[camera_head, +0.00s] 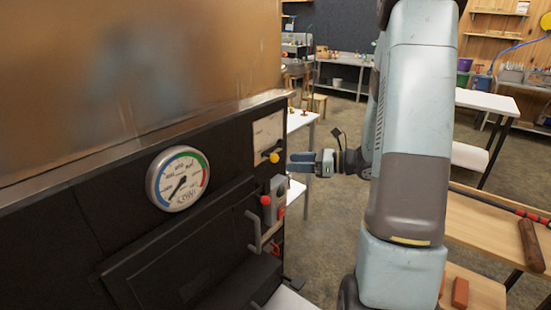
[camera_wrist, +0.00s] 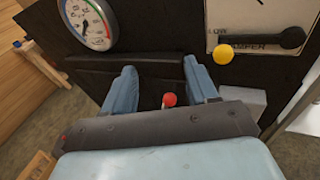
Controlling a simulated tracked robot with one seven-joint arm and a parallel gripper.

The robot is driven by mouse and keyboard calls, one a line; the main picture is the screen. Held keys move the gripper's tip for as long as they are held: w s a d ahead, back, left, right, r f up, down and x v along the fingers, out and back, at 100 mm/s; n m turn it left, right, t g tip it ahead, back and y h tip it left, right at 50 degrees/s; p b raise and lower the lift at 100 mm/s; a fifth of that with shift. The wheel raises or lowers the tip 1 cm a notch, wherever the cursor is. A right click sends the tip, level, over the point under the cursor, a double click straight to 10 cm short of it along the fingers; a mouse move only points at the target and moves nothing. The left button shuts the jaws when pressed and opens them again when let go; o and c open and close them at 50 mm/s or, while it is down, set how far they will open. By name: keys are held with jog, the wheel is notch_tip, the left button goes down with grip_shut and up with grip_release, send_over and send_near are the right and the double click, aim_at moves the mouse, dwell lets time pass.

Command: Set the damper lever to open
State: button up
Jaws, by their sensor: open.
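The damper lever (camera_wrist: 258,43) is a dark bar with a yellow knob on its left end. It lies roughly level across a white plate (camera_wrist: 225,13) marked LOW and DAMPER on the black front. In the head view the yellow knob (camera_head: 274,157) stands out below the plate (camera_head: 267,133). My gripper (camera_wrist: 160,70) is open and empty, with its two blue fingers apart. In the wrist view the knob is up and right of the right fingertip, not between the fingers. In the head view my gripper (camera_head: 291,163) is just right of the knob; contact cannot be told.
A round gauge (camera_head: 178,179) is left of the plate. Below the plate, a red-knobbed control (camera_head: 265,200) and a grey handle (camera_head: 258,233) stick out; the red knob (camera_wrist: 169,99) shows between my fingers. A wooden bench (camera_head: 490,232) with tools is at right.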

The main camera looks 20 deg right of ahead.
aim_at(275, 157)
jog(key=w+d+f+m+t+h, duration=0.2)
jog(key=w+d+f+m+t, duration=0.1)
jog(key=d+f+m+t, duration=0.3)
jog(key=shift+g, duration=0.6)
jog(key=x, duration=0.9)
jog(key=r+x, duration=0.1)
jog(key=x, duration=0.3)
jog(key=shift+w, duration=0.45)
jog(key=shift+c, duration=0.4)
grip_shut()
